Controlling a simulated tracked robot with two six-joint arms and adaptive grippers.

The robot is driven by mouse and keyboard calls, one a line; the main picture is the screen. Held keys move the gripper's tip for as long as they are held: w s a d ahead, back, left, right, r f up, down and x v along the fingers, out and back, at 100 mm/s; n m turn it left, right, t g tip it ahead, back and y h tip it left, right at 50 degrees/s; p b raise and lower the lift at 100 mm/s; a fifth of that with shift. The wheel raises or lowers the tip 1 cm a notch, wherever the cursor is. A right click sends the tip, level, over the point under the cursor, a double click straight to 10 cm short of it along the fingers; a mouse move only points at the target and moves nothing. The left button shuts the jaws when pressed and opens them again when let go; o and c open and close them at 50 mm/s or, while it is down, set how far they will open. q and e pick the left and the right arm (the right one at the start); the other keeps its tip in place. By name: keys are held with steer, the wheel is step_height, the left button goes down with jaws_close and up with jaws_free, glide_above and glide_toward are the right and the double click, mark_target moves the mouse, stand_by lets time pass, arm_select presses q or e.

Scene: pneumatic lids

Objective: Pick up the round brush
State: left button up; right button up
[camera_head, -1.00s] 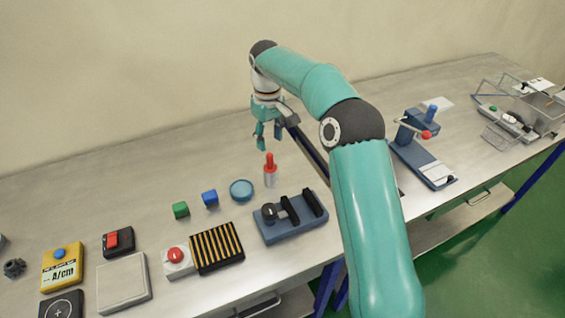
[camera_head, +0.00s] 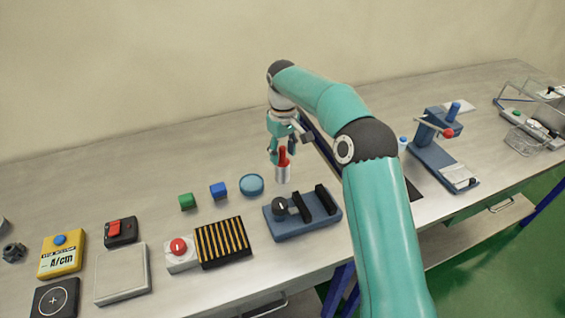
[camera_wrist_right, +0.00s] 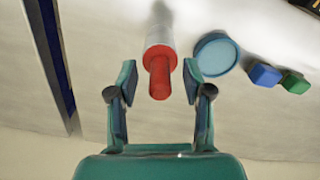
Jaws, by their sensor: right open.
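The round brush (camera_head: 283,173) stands upright on the table, with a red handle on top and a pale grey cylinder below. My right gripper (camera_head: 282,152) is open at the brush's red handle, and its fingers overlap the handle in the head view. In the right wrist view the brush (camera_wrist_right: 161,50) lies between the two spread fingers of my right gripper (camera_wrist_right: 158,82), with a gap on each side. I cannot see contact. My left gripper is not in view.
A blue round dish (camera_head: 251,184), a blue cube (camera_head: 218,191) and a green cube (camera_head: 187,201) are left of the brush. A blue fixture with black blocks (camera_head: 303,222) stands in front. A blue press-like device (camera_head: 436,150) is to the right. The table behind is clear.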

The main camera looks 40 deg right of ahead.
steer(key=shift+r, duration=0.1)
jaws_close()
steer(key=shift+r, duration=0.1)
